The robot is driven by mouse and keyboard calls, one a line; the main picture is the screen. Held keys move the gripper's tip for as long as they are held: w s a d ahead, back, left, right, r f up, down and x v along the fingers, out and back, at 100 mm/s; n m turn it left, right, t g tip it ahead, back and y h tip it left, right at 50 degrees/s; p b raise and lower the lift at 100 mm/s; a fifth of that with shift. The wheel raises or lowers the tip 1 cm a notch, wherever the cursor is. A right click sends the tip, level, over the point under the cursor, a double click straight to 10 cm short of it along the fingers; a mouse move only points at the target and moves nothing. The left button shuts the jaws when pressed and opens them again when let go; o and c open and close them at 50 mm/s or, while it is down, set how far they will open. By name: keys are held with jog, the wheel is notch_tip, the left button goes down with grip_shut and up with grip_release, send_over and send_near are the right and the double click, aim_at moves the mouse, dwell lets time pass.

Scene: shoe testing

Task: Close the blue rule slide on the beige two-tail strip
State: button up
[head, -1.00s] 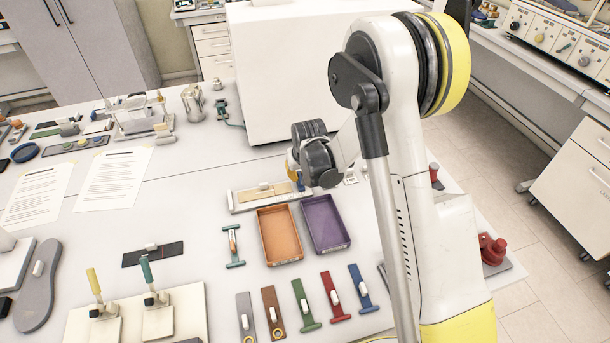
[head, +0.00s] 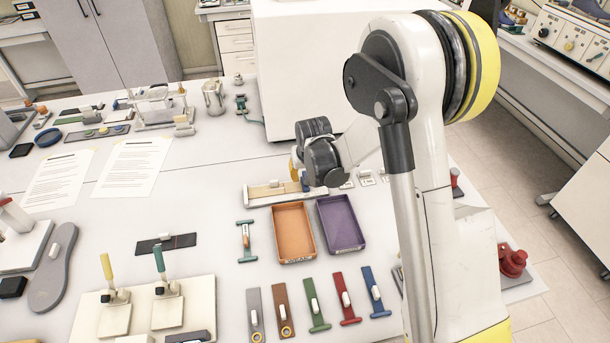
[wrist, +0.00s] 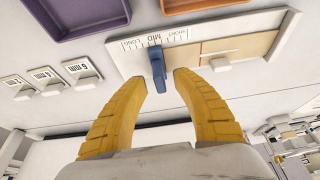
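The blue rule slide (wrist: 157,66) stands on a white rule board (wrist: 118,62) marked LONG, MID and SHORT, near the MID mark in the wrist view. The beige strip (wrist: 262,44) lies on the board to the right of the slide, with a seam along it and a small white grip on it. In the head view my wrist partly hides the right end of the board (head: 262,201).
An orange tray (head: 278,259) and a purple tray (head: 344,243) stand just in front of the board. Small numbered white pieces (wrist: 83,69) sit to its left in the wrist view. Several coloured straps lie nearer the front. A large white box (head: 300,70) stands behind.

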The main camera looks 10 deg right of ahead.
jog(key=v, duration=1.1)
jog(key=shift+s+r, duration=0.2)
jog(key=shift+r, duration=0.05)
jog(key=s+d+r+t+b, duration=0.1)
jog(key=s+d+r+b, duration=0.15)
jog(key=s, duration=0.35)
jog(key=s+d+r+b, duration=0.1)
jog(key=s+r+b, duration=0.15)
jog(key=s, duration=0.35)
jog(key=s+d+f+t+b, duration=0.1)
jog(key=s+f+b, duration=0.1)
jog(key=s, duration=1.1)
jog(key=shift+d+t+b, duration=0.35)
jog(key=shift+t+b, duration=0.05)
jog(key=shift+b, duration=0.35)
